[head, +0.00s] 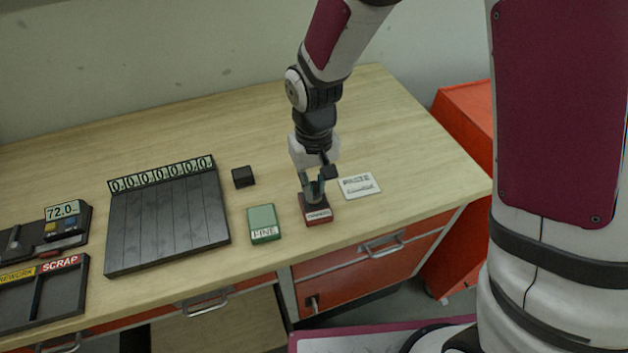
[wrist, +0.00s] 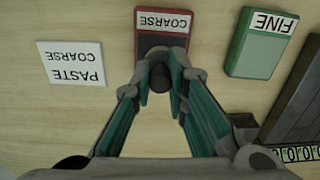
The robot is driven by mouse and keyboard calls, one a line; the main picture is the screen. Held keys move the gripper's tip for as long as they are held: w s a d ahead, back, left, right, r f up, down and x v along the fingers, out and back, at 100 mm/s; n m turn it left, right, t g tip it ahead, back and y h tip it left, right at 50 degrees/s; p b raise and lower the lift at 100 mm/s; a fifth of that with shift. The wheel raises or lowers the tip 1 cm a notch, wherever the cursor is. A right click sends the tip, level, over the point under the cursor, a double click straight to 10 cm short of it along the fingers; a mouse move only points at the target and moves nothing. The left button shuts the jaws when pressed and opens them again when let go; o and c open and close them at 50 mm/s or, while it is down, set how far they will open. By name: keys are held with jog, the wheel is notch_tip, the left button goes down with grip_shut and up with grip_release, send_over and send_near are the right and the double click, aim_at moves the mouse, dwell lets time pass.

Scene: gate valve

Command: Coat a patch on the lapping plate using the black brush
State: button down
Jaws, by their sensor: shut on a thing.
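The lapping plate (head: 165,225) is a dark, grooved slab with a row of zero counters along its back edge. Its edge shows at the right of the wrist view (wrist: 299,100). My gripper (head: 315,194) is over the red block labelled COARSE (head: 318,214), right of the plate. In the wrist view my gripper (wrist: 160,84) is shut on a dark, round-ended piece (wrist: 160,75), which looks like the black brush's handle.
A green block labelled FINE (head: 263,224) lies between plate and red block. A small black block (head: 243,176) sits behind it. A white PASTE COARSE card (head: 359,186) lies right of my gripper. A REWORK/SCRAP tray (head: 42,292) and a 72.0 display unit (head: 50,232) are at left.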

aim_at(314, 183)
jog(key=shift+f, duration=0.55)
dwell(2.0)
jog(key=shift+r+p, duration=1.35)
jog(key=shift+r, duration=2.2)
